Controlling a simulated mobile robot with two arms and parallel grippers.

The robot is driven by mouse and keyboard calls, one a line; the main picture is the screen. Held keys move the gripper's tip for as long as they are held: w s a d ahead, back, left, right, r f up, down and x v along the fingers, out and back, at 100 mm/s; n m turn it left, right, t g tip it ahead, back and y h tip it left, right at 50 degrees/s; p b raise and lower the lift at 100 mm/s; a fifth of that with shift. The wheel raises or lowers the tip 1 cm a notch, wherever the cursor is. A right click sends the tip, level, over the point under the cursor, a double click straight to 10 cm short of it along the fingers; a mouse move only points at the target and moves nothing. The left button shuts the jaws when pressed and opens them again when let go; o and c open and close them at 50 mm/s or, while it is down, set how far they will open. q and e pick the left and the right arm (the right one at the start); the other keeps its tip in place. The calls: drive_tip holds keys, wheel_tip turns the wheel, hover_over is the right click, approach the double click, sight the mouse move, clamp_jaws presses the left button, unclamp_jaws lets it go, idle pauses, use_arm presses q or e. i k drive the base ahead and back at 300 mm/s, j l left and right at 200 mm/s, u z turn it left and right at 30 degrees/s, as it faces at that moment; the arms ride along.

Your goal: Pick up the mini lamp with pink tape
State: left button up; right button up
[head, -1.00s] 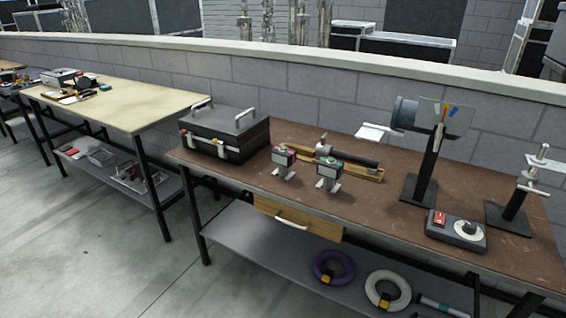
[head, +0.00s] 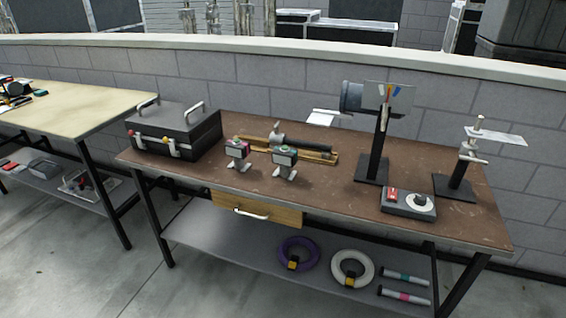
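Two small box-shaped lamps on stands are on the brown workbench, left of its middle. The left small lamp (head: 238,151) has a pinkish-red patch on its side. The right small lamp (head: 285,160) shows a green patch on top. On the lower shelf at the right lie two short tubes, one with a pink band (head: 403,296) and one with a teal band (head: 404,278). Neither of my grippers is in view.
A black case (head: 174,130) stands at the brown bench's (head: 330,200) left end. A large lamp on a post (head: 374,150), a control box with a dial (head: 408,202) and another stand (head: 457,175) are at the right. Purple (head: 298,254) and white cable coils (head: 352,268) lie below.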

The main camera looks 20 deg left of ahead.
sight(239, 151)
drive_tip(key=i+j, duration=0.7)
drive_tip(key=j+u, duration=0.05)
drive_tip(key=j, duration=0.1)
